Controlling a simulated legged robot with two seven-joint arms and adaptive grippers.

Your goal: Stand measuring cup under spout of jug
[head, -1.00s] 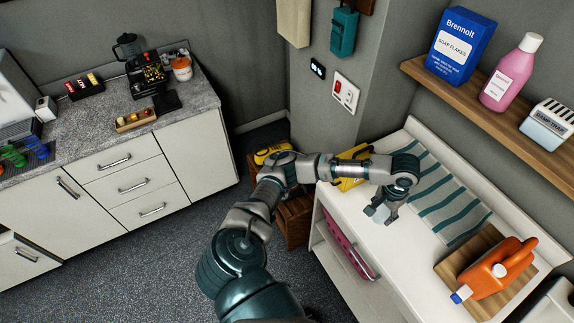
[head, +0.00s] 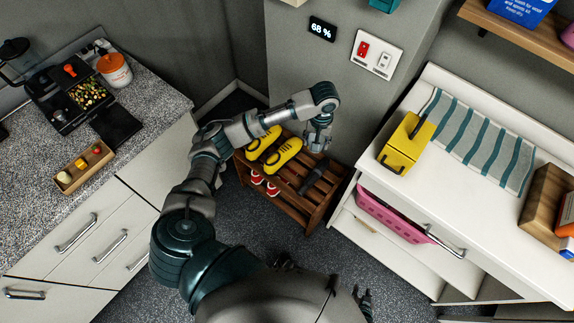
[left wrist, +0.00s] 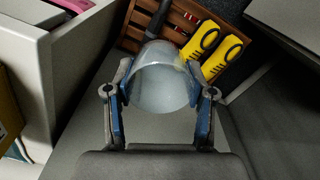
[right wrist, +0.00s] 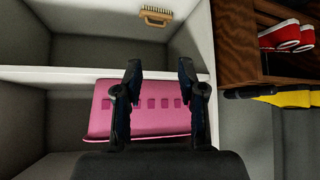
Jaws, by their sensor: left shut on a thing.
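The measuring cup (left wrist: 160,85) is a clear, frosted vessel between the fingers of my left gripper (head: 318,140) in the left wrist view. The fingers are shut on its sides. In the head view this gripper hangs near the wall corner by the shoe rack, left of the white cabinet; the cup is hard to make out there. My right gripper (right wrist: 160,75) is open and empty, low before the cabinet.
The white cabinet top (head: 440,170) bears a yellow box-like thing (head: 405,144) and a striped towel (head: 485,140). A pink basket (head: 390,212) sits in the cabinet below. A wooden rack (head: 310,195) holds yellow shoes (head: 283,155). A speckled counter (head: 150,100) is at left.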

